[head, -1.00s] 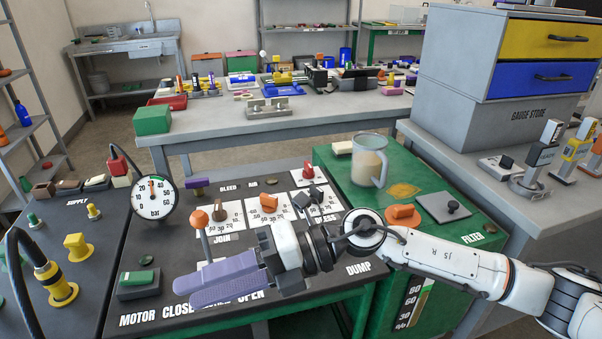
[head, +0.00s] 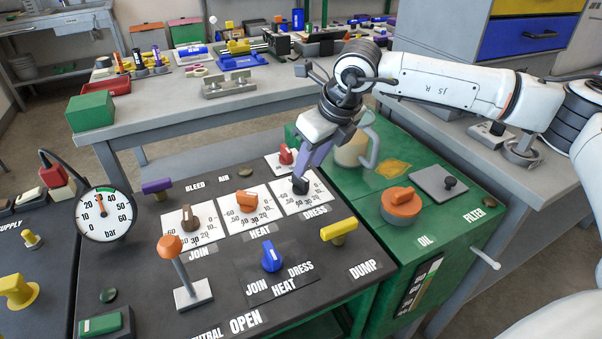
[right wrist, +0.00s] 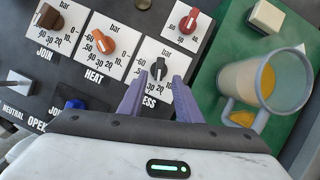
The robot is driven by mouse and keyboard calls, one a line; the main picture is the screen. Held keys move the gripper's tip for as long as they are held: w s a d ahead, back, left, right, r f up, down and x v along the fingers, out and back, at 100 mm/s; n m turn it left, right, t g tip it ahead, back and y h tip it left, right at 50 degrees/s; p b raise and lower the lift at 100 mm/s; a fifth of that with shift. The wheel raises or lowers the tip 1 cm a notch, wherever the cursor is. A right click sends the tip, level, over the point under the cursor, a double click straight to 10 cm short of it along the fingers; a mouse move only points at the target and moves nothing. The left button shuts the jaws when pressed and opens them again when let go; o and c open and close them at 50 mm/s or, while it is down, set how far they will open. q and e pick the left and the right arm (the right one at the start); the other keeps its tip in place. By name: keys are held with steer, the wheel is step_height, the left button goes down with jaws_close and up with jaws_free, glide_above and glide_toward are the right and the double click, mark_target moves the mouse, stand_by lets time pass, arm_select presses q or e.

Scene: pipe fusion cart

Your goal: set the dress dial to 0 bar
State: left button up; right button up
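The dress dial is a black knob (head: 300,186) on a white scale plate (head: 312,203) marked in bar, at the right end of the dial row. In the right wrist view the black knob (right wrist: 159,69) shows between and just past the purple fingertips. My right gripper (head: 305,172) points down at the dial from above. Its fingers (right wrist: 158,79) are apart, with a gap on each side of the knob, so it looks open. I cannot tell whether a finger touches the knob. The exact pointer reading is too small to tell. My left gripper is out of view.
The orange heat dial (head: 246,201) and brown join dial (head: 189,218) stand left of the dress dial. A red knob (head: 287,155) is close behind, a yellow handle (head: 339,231) in front. A clear jug (head: 352,150) stands close right on the green cabinet.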

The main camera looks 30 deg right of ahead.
mark_target(300, 183)
steer(key=x, duration=0.6)
steer(key=shift+w+a, duration=0.1)
steer(key=shift+r, duration=0.1)
jaws_close()
